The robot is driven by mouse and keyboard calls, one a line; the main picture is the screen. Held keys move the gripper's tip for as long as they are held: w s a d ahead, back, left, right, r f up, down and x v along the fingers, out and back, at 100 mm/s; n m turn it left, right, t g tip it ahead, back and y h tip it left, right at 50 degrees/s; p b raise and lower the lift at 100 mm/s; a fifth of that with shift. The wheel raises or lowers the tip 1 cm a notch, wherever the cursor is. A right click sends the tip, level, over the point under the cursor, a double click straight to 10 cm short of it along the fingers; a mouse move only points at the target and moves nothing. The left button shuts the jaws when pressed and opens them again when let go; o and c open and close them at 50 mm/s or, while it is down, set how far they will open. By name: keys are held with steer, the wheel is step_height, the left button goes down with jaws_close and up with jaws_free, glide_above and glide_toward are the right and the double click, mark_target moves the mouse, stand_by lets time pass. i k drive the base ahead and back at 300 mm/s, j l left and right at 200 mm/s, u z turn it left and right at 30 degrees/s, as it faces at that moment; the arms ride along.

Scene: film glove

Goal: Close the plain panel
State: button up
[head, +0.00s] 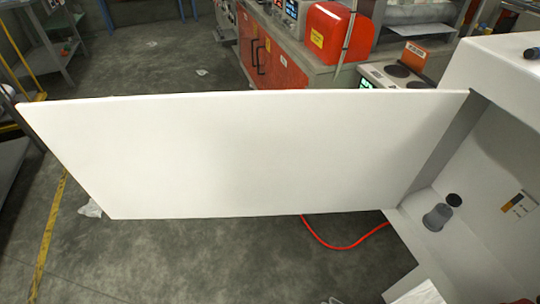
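The plain panel (240,155) is a large flat white door, seen in the head view. It stands wide open and reaches left across most of the picture from the white cabinet (490,70) at the right. Its right edge meets the cabinet's side, where the hinge seems to be. Inside the open cabinet a grey cup-like piece (437,217) and a small black round piece (454,200) show. My gripper is not in view.
Behind the panel stand red-fronted cabinets (265,52) and a stove-like unit (398,75). A red cable (340,247) lies on the floor below the panel. Shelving (45,45) stands at the far left. Grey floor (200,265) in front of the panel looks mostly clear.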

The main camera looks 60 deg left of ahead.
mark_target(280, 152)
steer(key=k+j+z, duration=0.1)
steer(key=j, duration=0.35)
steer(key=k+j+z, duration=0.1)
steer(key=k+j, duration=0.2)
steer(key=j, duration=0.2)
steer(key=k+j+z, duration=0.1)
steer(key=k+j, duration=0.15)
steer(key=j, duration=0.15)
steer(key=k+j+z, duration=0.1)
steer(key=k+j, duration=0.15)
steer(key=j, duration=0.2)
steer(key=k+j+z, duration=0.1)
steer(key=k+j, duration=0.15)
steer(key=j, duration=0.15)
